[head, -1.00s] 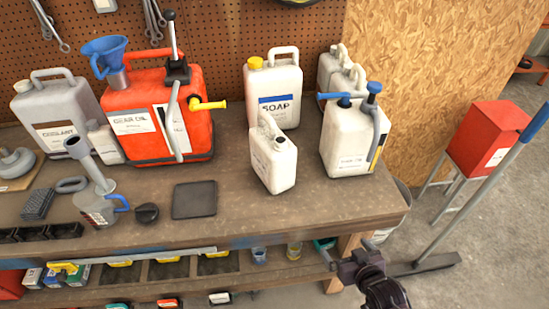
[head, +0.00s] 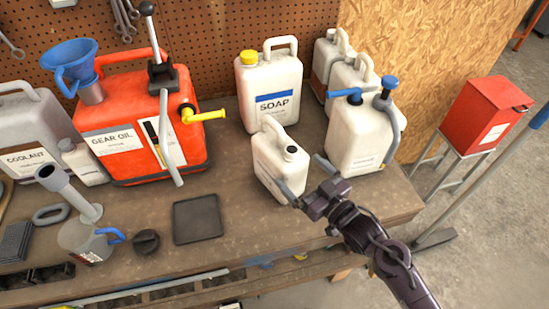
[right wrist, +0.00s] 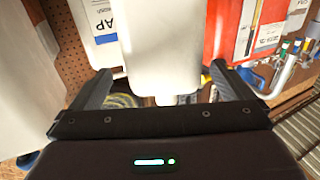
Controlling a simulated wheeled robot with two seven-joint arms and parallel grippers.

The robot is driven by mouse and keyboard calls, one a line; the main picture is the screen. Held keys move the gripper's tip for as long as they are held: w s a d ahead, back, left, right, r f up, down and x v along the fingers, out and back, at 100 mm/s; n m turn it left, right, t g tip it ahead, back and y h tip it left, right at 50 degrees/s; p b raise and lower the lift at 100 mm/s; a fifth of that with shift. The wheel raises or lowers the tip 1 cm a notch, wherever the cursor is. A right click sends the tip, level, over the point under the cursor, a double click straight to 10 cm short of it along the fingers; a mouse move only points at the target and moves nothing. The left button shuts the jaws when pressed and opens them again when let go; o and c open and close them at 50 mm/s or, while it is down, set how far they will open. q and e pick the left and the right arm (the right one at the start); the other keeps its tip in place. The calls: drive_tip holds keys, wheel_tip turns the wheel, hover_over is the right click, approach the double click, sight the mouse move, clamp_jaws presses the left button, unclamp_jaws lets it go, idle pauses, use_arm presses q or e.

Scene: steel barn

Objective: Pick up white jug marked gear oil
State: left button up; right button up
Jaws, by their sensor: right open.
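A small white jug (head: 276,160) with a top handle and a dark open spout stands upright on the workbench, in front of the soap jug. Its side label is too small to read. My right gripper (head: 297,170) is open at its near right side, one finger in front of it and one to its right. In the right wrist view the white jug (right wrist: 165,40) fills the gap between the two fingers; I cannot tell whether they touch it. A larger white jug (head: 358,130) with a blue pump stands right of it, its label unreadable. My left gripper is not in view.
A white soap jug (head: 270,85) stands close behind. A red jug marked gear oil (head: 105,125) stands left, with a black tray (head: 197,219) in front. A red box (head: 488,112) on a stand is right of the workbench (head: 240,225).

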sight(285, 157)
drive_tip(key=shift+w+a+r+p, duration=0.2)
drive_tip(key=shift+w+a+p, duration=0.2)
drive_tip(key=shift+w+a, duration=0.2)
drive_tip(key=shift+w+a+r+p, duration=0.15)
drive_tip(key=shift+w+a+p, duration=0.3)
drive_tip(key=shift+a, duration=0.1)
drive_tip(key=x, duration=0.2)
drive_tip(key=p+x, duration=0.1)
drive_tip(key=shift+a+f, duration=0.15)
drive_tip(key=shift+f, duration=0.1)
drive_tip(key=shift+w+a+f, duration=0.1)
drive_tip(key=shift+w, duration=0.05)
drive_tip(key=c, duration=1.6)
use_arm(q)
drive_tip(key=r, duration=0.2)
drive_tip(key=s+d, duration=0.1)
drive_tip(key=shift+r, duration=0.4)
